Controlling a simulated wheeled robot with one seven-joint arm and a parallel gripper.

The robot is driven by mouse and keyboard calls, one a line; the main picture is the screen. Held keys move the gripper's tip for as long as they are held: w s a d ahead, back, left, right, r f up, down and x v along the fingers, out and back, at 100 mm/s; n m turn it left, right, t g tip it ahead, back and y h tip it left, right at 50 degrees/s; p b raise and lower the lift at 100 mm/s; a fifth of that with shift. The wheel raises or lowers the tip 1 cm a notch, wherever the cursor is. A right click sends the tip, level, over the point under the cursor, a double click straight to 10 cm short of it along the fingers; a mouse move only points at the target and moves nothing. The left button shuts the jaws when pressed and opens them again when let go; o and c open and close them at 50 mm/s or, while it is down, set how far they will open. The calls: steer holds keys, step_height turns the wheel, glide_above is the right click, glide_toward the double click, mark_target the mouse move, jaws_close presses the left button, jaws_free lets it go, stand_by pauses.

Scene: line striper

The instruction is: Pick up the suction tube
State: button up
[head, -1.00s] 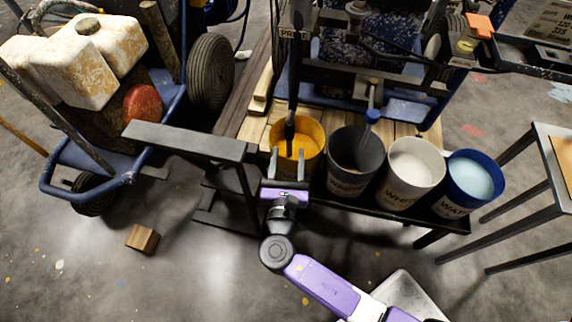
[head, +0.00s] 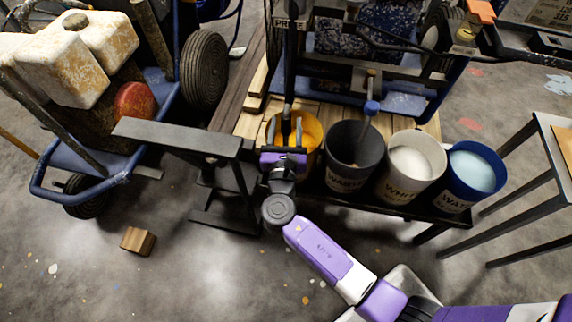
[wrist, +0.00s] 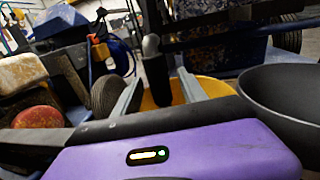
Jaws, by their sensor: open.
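The suction tube (head: 288,75) is a dark upright tube that hangs down into the yellow bucket (head: 313,133). In the wrist view the tube (wrist: 153,55) has a thicker grey-black sleeve, and its lower end runs into the yellow bucket (wrist: 213,86). My gripper (head: 292,128) is open at the near side of the yellow bucket. In the wrist view its two grey fingers (wrist: 158,85) stand left and right of the tube's line, with no contact visible. I cannot tell how far the tube is beyond the fingertips.
A dark waste bucket (head: 340,172), a white bucket (head: 398,185) and a blue water bucket (head: 458,192) stand to the right. A dark metal stand (head: 180,137) is close on the left. The striper's frame (head: 400,103) is behind. A wooden block (head: 138,241) lies on the floor.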

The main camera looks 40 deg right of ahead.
jaws_close()
steer(key=shift+r, duration=0.1)
stand_by(1.2)
